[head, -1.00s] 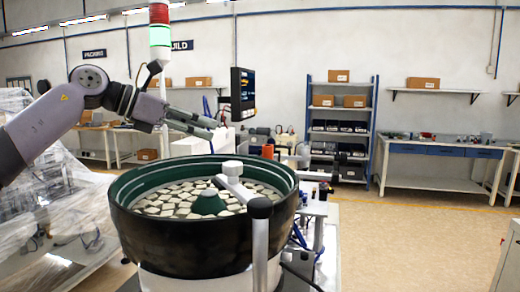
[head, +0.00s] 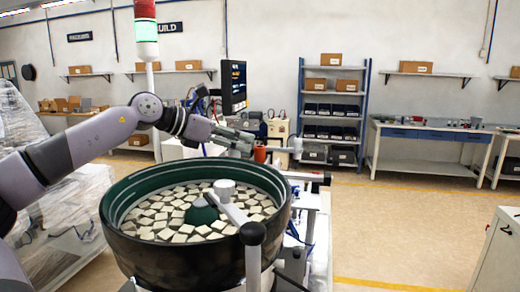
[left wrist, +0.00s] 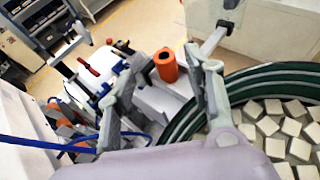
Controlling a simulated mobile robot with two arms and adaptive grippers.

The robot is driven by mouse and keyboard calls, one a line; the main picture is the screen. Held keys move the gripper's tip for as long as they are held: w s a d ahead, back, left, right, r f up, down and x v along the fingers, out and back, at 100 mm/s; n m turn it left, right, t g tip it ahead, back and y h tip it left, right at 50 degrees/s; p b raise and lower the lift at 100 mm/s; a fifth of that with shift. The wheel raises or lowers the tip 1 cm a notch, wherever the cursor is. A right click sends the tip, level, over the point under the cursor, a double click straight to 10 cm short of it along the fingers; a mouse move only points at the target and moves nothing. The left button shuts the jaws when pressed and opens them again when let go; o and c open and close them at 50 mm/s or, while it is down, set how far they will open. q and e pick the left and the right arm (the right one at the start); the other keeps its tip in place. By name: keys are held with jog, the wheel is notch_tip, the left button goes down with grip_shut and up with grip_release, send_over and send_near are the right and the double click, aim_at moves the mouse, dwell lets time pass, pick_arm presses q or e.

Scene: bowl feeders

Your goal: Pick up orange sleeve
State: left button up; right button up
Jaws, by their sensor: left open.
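The orange sleeve (head: 260,154) is a small upright cylinder beyond the bowl feeder's right rim in the head view. In the left wrist view the orange sleeve (left wrist: 166,66) stands upright on a white block, with a dark hole in its top. My left gripper (head: 246,141) is open and empty, just left of and above the sleeve in the head view. In the left wrist view the sleeve appears between the spread fingers of the gripper (left wrist: 165,80). The gap in depth is hard to tell. My right gripper is not in view.
The dark bowl feeder (head: 120,222), full of pale square parts, stands in front, with a grey post and arm over its rim. In the left wrist view its green rim (left wrist: 275,78) lies close to the right finger. A monitor (head: 238,86) stands behind the gripper.

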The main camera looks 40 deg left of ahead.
aim_at(259, 147)
pick_arm(q)
jog(key=shift+w+d+p, duration=0.2)
jog(key=shift+w+p, duration=0.05)
jog(key=shift+p, duration=0.1)
jog(key=p+x, duration=0.3)
jog(key=x, duration=0.1)
jog(key=shift+s+d+f+p, duration=0.1)
jog(key=shift+f+p, duration=0.15)
jog(key=shift+p, duration=0.1)
jog(key=shift+w+f, duration=0.15)
jog(key=shift+w, duration=0.05)
jog(key=shift+f, duration=0.1)
jog(key=shift+s, duration=0.1)
jog(key=c, duration=0.9)
